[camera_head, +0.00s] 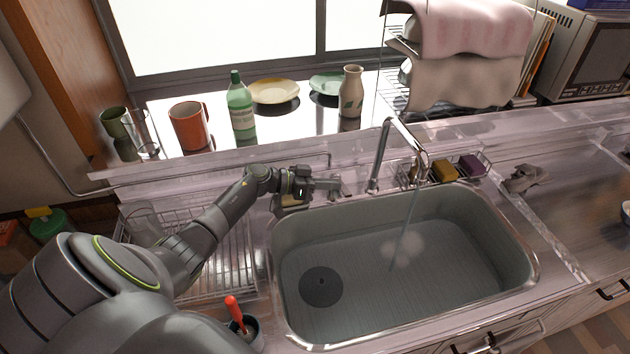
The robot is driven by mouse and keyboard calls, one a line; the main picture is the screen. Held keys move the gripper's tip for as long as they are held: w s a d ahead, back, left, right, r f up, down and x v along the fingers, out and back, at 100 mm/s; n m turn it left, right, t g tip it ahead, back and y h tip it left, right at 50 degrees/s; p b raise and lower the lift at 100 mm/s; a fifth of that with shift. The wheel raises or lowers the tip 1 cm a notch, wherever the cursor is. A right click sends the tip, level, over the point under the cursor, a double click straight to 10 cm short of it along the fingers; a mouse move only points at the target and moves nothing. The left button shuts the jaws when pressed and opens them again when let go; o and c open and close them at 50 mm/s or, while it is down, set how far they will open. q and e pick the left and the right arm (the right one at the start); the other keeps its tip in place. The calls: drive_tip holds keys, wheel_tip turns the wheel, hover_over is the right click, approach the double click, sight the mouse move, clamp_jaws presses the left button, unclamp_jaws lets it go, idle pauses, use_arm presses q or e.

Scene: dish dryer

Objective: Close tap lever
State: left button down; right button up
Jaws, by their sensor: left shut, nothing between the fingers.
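The metal tap (379,158) rises behind the sink, and its spout bends forward over the basin. A thin stream of water (408,212) runs from it into the sink (345,262) and splashes on the bottom. My left gripper (336,187) is shut and empty at the sink's back edge, just left of the tap's base. I cannot clearly make out the lever from the metal parts by the gripper. My right gripper is not in view.
A wire dish rack (245,262) lies under my left arm, left of the sink. A caddy with a yellow sponge (444,171) and a purple sponge (471,166) sits right of the tap. A green bottle (240,105) and red mug (188,128) stand on the sill behind.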

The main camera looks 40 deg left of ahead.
use_arm(q)
drive_tip(key=shift+d+f+m+t+y+p, duration=0.3)
drive_tip(key=shift+d+f+m+p, duration=0.5)
drive_tip(key=shift+d+f+p, duration=0.15)
drive_tip(key=shift+d+f, duration=0.1)
drive_tip(key=shift+f, duration=0.5)
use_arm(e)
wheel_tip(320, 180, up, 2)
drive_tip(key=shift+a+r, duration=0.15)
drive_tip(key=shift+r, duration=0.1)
